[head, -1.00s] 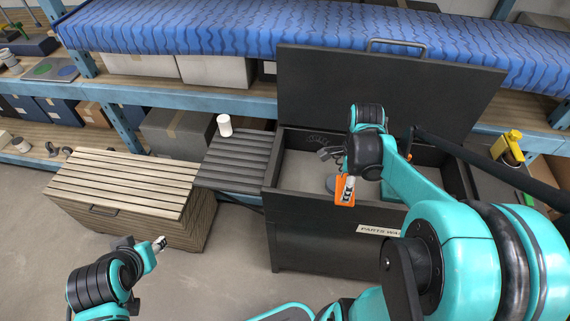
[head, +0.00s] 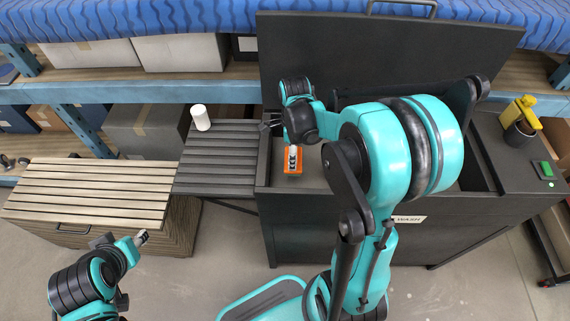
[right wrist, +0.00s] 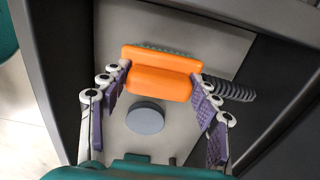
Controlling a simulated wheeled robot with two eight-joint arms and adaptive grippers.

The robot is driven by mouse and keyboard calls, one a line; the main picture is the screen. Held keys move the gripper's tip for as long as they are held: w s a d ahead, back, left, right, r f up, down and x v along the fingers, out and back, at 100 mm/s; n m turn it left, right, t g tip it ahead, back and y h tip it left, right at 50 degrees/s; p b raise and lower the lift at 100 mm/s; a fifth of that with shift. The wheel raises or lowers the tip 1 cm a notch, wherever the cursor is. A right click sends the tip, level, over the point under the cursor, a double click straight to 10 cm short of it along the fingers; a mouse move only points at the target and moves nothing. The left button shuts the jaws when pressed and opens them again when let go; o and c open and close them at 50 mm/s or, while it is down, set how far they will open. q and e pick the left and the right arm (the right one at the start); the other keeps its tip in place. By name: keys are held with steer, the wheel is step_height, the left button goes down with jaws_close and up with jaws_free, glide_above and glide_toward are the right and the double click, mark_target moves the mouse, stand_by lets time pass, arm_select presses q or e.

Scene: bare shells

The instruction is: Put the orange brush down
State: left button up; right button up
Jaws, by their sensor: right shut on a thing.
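The orange brush (head: 291,168) is held by my right gripper (head: 292,152), over the left end of the open dark parts washer (head: 320,232). In the right wrist view, the brush (right wrist: 158,82) lies crosswise between the fingers of my right gripper (right wrist: 160,70), with greenish bristles at its far edge. The washer's pale basin floor (right wrist: 112,50) shows below it; I cannot tell how large the gap is. My left gripper (head: 141,237) hangs over the floor near the slatted wooden crate, with no object visible in it; its fingers are too small to judge.
A dark ribbed side shelf (head: 220,155) with a white cup (head: 200,117) adjoins the washer at left, beside the slatted crate (head: 85,190). The raised lid (head: 300,50) stands behind. A grey disc (right wrist: 145,118) and black ribbed hose (right wrist: 229,88) are in the basin.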

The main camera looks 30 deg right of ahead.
steer(key=shift+w+a+f+b, duration=0.3)
steer(key=shift+w+a+f, duration=0.4)
steer(key=shift+w+f, duration=0.25)
steer(key=shift+f+b, duration=0.9)
steer(key=shift+f, duration=0.85)
steer(key=shift+f, duration=0.2)
steer(key=o, duration=1.1)
steer(key=shift+r, duration=0.1)
